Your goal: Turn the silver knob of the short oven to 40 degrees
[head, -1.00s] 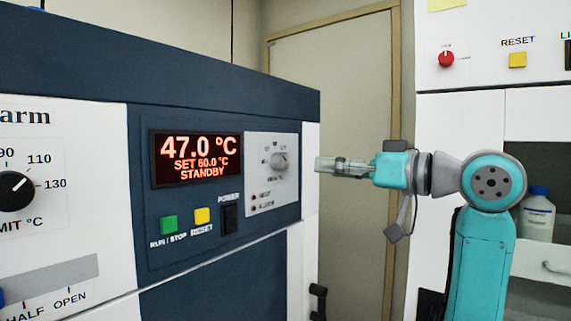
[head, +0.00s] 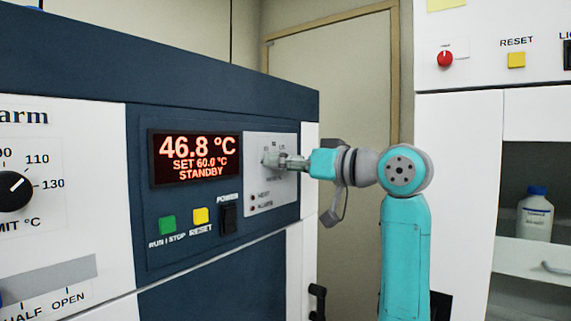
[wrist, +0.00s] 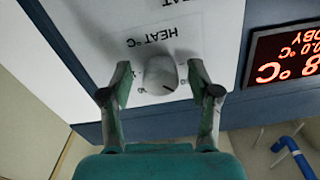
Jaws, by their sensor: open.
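The silver knob (wrist: 161,74) sits on a white plate marked HEAT °C (wrist: 152,38) on the oven's blue front. In the wrist view it lies between the two fingers of my gripper (wrist: 162,88), which are open on either side with gaps visible. In the head view my gripper (head: 284,161) is at the knob plate (head: 284,200) and mostly hides the knob. The oven display (head: 194,158) reads 46.8 °C, SET 60.0 °C, STANDBY. The display also shows in part, upside down, in the wrist view (wrist: 285,55).
Below the display are a green RUN/STOP button (head: 168,224), a yellow RESET button (head: 201,216) and a black POWER switch (head: 229,218). A black knob (head: 14,191) is on the left unit. A cabinet with a bottle (head: 535,217) stands at right.

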